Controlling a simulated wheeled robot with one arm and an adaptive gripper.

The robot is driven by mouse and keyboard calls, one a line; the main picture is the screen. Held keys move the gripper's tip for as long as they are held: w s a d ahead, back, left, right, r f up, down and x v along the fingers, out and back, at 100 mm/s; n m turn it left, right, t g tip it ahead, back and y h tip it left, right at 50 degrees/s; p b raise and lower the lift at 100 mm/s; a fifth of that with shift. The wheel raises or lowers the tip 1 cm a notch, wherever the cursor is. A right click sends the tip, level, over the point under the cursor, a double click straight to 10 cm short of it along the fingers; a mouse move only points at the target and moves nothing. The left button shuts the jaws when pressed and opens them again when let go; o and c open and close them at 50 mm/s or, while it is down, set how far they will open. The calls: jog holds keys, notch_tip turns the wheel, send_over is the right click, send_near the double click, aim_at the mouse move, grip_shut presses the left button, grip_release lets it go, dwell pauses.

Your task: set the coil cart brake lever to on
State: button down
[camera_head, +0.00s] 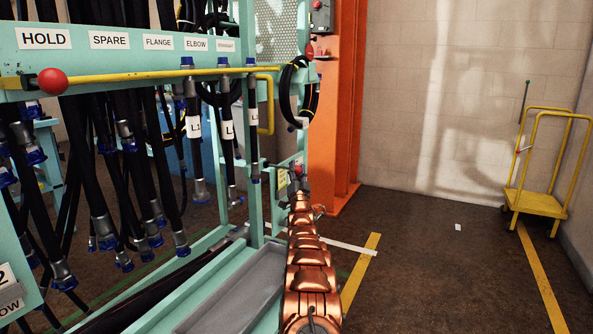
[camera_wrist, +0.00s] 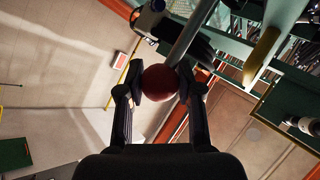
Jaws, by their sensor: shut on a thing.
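In the wrist view a lever has a grey rod (camera_wrist: 192,35) and a round red knob (camera_wrist: 160,83). My gripper (camera_wrist: 164,88) is shut on this knob, with one dark finger on each side. The rod runs from the knob up and to the right. In the head view my copper arm reaches forward, and my gripper (camera_head: 299,183) is small beside the teal frame, near a yellow label (camera_head: 282,180). The held knob is hidden or too small to tell there. I cannot read the lever's on or off marking.
A teal hose rack (camera_head: 130,58) with hanging black hoses fills the left. Its yellow bar (camera_head: 160,76) ends in another red ball (camera_head: 52,82). An orange column (camera_head: 335,110) stands behind my gripper. A yellow cart (camera_head: 537,200) stands far right; the floor between is mostly clear.

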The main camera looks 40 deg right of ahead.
jog(key=shift+f, duration=0.3)
jog(key=c, duration=1.1)
grip_release()
jog(key=o, duration=0.4)
jog(key=shift+r, duration=0.15)
jog(key=shift+c, duration=0.2)
jog(key=shift+s, duration=0.1)
jog(key=v, duration=1.2)
